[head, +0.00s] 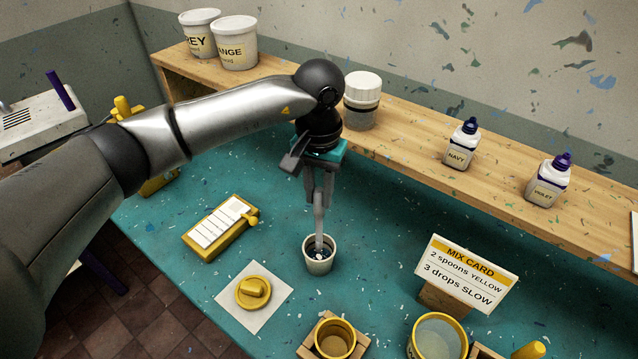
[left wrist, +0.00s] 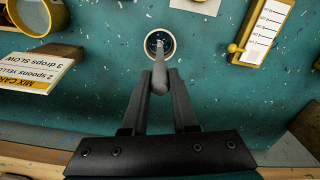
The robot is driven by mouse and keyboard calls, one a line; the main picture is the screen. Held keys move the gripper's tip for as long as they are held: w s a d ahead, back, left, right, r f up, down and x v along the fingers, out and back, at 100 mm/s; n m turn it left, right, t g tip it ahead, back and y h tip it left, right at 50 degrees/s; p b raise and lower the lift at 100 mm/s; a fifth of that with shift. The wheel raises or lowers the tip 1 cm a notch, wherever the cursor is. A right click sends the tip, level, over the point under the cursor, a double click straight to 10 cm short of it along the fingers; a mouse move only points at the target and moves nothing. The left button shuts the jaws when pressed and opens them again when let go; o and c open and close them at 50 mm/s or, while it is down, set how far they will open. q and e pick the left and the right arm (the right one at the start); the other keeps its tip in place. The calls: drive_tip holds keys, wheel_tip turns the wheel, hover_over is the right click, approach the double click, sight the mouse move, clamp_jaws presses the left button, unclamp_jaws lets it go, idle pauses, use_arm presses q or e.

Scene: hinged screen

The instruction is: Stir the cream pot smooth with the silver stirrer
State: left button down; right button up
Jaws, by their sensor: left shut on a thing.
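The cream pot (head: 318,262) stands upright on the teal bench, with dark contents and a pale patch inside. It also shows at the top of the left wrist view (left wrist: 149,41). My left gripper (head: 322,196) is above the pot and shut on the silver stirrer (head: 319,232). The stirrer (left wrist: 158,77) points down, and its lower end is inside the pot's mouth. The tip is hidden in the contents. My right gripper is not in view.
A mix card (head: 461,274) stands right of the pot. A yellow lid (head: 253,292) on white paper and a yellow gauge block (head: 221,228) lie left. A yellow cup (head: 335,340) and larger yellow pot (head: 437,338) stand in front. A wooden shelf (head: 410,139) with bottles runs behind.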

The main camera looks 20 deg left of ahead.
sight(320, 224)
use_arm(q)
wheel_tip(320, 224, down, 7)
drive_tip(key=b, duration=0.2)
drive_tip(key=shift+b, duration=0.4)
drive_tip(key=shift+f, duration=0.1)
drive_tip(key=shift+s+f, duration=0.15)
drive_tip(key=shift+s, duration=0.1)
drive_tip(key=shift+s+d+f+b, duration=0.15)
drive_tip(key=shift+s+d+b, duration=0.1)
drive_tip(key=shift+b, duration=0.4)
drive_tip(key=shift+d, duration=0.1)
